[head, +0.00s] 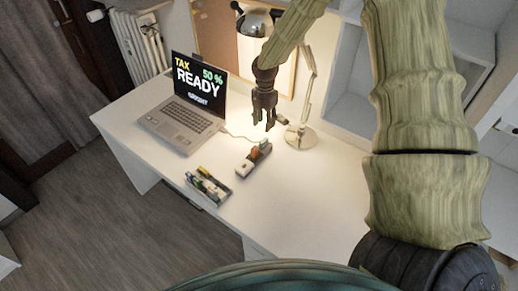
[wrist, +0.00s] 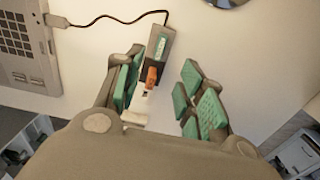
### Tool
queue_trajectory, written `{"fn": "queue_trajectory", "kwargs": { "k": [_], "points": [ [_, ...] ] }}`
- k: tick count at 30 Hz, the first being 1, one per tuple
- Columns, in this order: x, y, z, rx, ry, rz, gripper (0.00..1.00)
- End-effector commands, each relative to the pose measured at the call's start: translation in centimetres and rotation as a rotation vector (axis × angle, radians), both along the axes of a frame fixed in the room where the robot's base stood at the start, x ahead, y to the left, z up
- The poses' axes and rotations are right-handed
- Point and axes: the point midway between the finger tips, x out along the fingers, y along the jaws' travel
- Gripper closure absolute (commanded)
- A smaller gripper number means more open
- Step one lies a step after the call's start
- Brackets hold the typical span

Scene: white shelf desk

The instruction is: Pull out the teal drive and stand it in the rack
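A dark, narrow hub (head: 246,168) lies on the desk, with an orange drive (head: 254,152) upright in it. In the wrist view the hub (wrist: 152,50) shows a teal patch (wrist: 160,47) at its far end, which looks like the teal drive. The orange drive (wrist: 152,76) and a white part lie nearer. The rack (head: 222,197) is a dark tray left of the hub and nearer the front edge, holding several small coloured pieces. My gripper (head: 264,128) points down above the hub, open and empty. Its teal-padded fingers (wrist: 163,70) stand either side of the hub's line.
An open laptop (head: 182,122) stands left of the hub, and a cable (wrist: 115,18) joins it to the hub. A desk lamp (head: 301,136) stands close behind on the right. White shelves (head: 350,115) rise behind. The desk's right front is clear.

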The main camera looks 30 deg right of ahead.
Motion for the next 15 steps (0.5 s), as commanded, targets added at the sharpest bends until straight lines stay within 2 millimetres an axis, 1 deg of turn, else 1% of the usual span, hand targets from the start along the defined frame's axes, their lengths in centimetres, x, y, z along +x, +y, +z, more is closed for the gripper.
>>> {"fn": "queue_trajectory", "kwargs": {
  "k": [1, 8, 15],
  "points": [
    [0.0, -0.1, -0.8, 0.0, 0.0, -0.001, 0.61],
    [0.0, 0.0, -1.9, -0.001, 0.002, 0.0, 0.61],
    [0.0, 0.2, -4.5, 0.0, 0.004, 0.003, 0.61]
  ]
}}
